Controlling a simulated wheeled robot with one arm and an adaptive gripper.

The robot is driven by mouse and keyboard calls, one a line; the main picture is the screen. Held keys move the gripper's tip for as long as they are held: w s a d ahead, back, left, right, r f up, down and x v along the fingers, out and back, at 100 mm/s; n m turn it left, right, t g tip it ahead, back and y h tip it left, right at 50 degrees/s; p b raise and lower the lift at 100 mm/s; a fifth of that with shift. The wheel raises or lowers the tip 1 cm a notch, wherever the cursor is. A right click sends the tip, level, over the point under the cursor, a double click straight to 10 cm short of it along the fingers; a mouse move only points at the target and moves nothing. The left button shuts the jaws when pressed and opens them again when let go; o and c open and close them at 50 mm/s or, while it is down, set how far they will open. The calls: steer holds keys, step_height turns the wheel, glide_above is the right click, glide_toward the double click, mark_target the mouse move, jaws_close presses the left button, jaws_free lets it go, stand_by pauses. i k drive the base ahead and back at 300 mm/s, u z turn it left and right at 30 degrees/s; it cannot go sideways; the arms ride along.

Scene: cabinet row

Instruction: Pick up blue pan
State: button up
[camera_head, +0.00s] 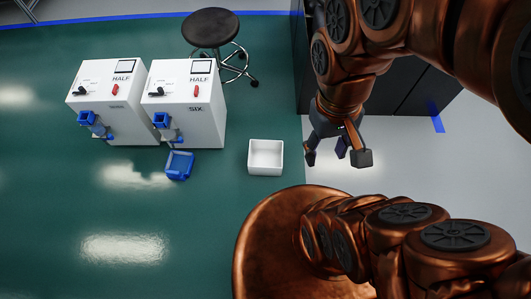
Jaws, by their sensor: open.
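A blue pan (179,165), square and shallow, lies on the green floor in front of the right white cabinet. My gripper (337,157) hangs at the right of the view, well to the right of the pan and apart from it. Its dark fingers are spread open, and nothing is seen between them. The pan is in full view.
Two white cabinets, marked HALF (105,95) and SIX (190,98), stand behind the pan with blue fittings on their fronts. A white open bin (266,156) sits between pan and gripper. A black stool (211,29) stands behind. The green floor (60,215) in front is clear.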

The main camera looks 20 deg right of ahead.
mark_target(179, 164)
steer(key=u, duration=2.5)
steer(key=i, duration=1.05)
steer(key=z, duration=0.55)
